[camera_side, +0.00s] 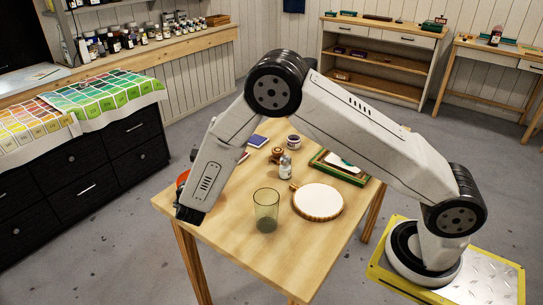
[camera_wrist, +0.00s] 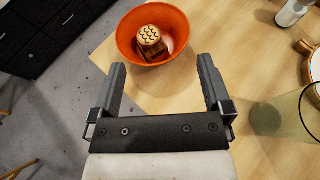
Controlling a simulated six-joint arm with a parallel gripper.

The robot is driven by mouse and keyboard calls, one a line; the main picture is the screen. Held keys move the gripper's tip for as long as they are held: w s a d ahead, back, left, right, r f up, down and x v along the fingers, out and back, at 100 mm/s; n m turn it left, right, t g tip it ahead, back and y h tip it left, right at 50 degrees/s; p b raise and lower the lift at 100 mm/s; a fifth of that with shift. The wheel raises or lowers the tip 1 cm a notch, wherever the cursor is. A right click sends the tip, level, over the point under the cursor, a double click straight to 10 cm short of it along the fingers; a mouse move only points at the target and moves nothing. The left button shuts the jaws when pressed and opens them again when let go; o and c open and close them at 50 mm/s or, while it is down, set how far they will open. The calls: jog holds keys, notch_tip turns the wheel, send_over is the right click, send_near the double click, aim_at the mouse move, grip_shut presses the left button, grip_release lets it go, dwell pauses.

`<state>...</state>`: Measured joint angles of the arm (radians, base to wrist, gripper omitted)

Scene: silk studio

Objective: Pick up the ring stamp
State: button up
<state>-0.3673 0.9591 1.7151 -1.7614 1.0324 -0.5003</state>
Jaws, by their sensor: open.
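A wooden stamp block (camera_wrist: 149,37) lies tilted in an orange bowl (camera_wrist: 126,40) in the wrist view. Its light face carries a pattern of dark rounded marks; I cannot tell for sure that it is the ring stamp. My gripper (camera_wrist: 162,65) is open and empty, its fingertips pointing at the bowl's near rim. In the side view my gripper (camera_side: 189,213) hangs at the table's left edge and hides most of the bowl (camera_side: 182,179). A small brown wooden piece (camera_side: 276,156), perhaps another stamp, stands farther back on the table.
A green glass (camera_side: 266,211) stands right of my gripper, also in the wrist view (camera_wrist: 285,116).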

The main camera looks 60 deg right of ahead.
jog(key=shift+r, duration=0.1)
notch_tip(320, 180, up, 4)
jog(key=r, duration=0.1)
jog(key=w+d+f+n+g+y, duration=0.1)
jog(key=w+d+f+n+y, duration=0.15)
jog(key=d, duration=0.45)
jog(key=w+d+f+n+y, duration=0.1)
jog(key=w+d+f+y, duration=0.15)
jog(key=d, duration=0.55)
jog(key=w+d+f+n+g+y, duration=0.1)
jog(key=w+d+f+n+y, duration=0.1)
jog(key=d+y, duration=0.35)
jog(key=s+d+r+n+t+y, duration=0.2)
jog(key=s+d+r+n+y, duration=0.15)
jog(key=s+d, duration=0.55)
jog(key=s+d+r+n+t+y, duration=0.2)
jog(key=s+d+r+n, duration=0.15)
jog(key=d, duration=0.95)
jog(key=shift+n, duration=0.55)
jog(key=f, duration=0.9)
jog(key=s+f, duration=0.1)
jog(key=f, duration=0.4)
jog(key=shift+d+f, duration=0.15)
jog(key=shift+f, duration=0.3)
jog(key=shift+w, duration=0.15)
